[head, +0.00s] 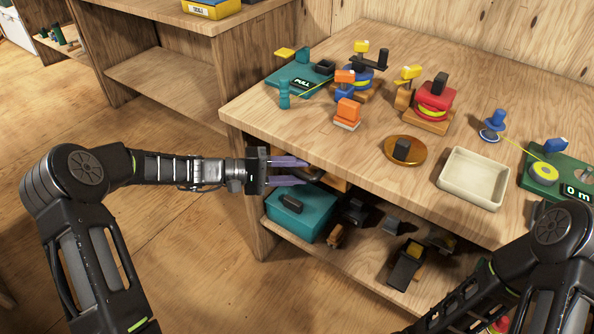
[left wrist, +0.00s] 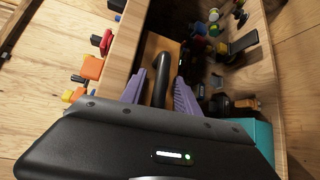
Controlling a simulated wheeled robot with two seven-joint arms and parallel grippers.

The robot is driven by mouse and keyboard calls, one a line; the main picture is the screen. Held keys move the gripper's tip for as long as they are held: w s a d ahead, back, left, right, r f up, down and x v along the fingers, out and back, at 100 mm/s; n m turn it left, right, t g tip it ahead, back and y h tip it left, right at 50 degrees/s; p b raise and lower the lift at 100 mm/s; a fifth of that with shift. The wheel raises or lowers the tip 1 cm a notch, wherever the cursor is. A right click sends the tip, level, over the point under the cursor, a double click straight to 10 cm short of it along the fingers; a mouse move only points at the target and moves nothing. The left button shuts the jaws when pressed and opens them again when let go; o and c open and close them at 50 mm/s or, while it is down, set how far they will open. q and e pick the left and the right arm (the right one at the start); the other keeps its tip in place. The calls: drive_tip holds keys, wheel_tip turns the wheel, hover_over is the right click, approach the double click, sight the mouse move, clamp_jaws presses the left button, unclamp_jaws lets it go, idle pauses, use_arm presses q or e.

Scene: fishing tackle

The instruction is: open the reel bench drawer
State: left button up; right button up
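The reel bench (head: 385,140) has a wooden drawer (head: 335,182) under its top near the left corner. The drawer front also shows in the left wrist view (left wrist: 152,48), with a black curved handle (left wrist: 161,88). The drawer looks shut, though my gripper partly hides it. My left gripper (head: 291,171) is at the handle, its purple fingers apart. In the left wrist view the fingers (left wrist: 160,88) lie on either side of part of the handle; I cannot tell whether they touch it. My right arm (head: 545,240) enters at lower right; its gripper is out of view.
Reels and tackle stand on the bench top, with a cream tray (head: 473,178) towards the right. Under the drawer a teal box (head: 300,214) and dark items sit on a lower shelf. The wooden floor (head: 190,270) left of the bench is clear.

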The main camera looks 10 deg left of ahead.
use_arm(q)
drive_tip(key=shift+c, duration=0.4)
clamp_jaws()
idle(0.9)
